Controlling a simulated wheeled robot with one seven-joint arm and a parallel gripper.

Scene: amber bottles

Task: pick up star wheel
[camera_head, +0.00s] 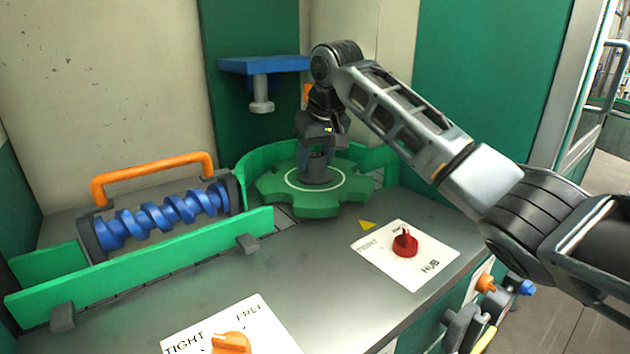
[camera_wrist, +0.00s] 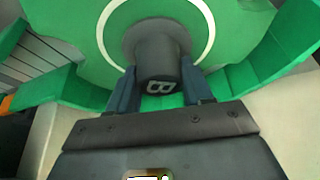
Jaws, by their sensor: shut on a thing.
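The star wheel (camera_head: 346,198) is a green, lobed disc with a white ring and a dark grey central hub (camera_head: 316,172). It sits on the grey bench inside a curved green guide. My gripper (camera_head: 317,160) points down over the hub, with its fingers on either side of it. In the wrist view my gripper (camera_wrist: 166,92) is shut on the hub of the star wheel (camera_wrist: 85,45), and the hub end (camera_wrist: 158,62) bears a light letter B. The wheel's underside is hidden.
A blue screw (camera_head: 160,214) with an orange handle (camera_head: 150,165) lies at left behind a green rail (camera_head: 150,262). A red HUB knob (camera_head: 405,243) and an orange knob (camera_head: 231,343) stand in front. A blue plate (camera_head: 262,65) overhangs behind the wheel.

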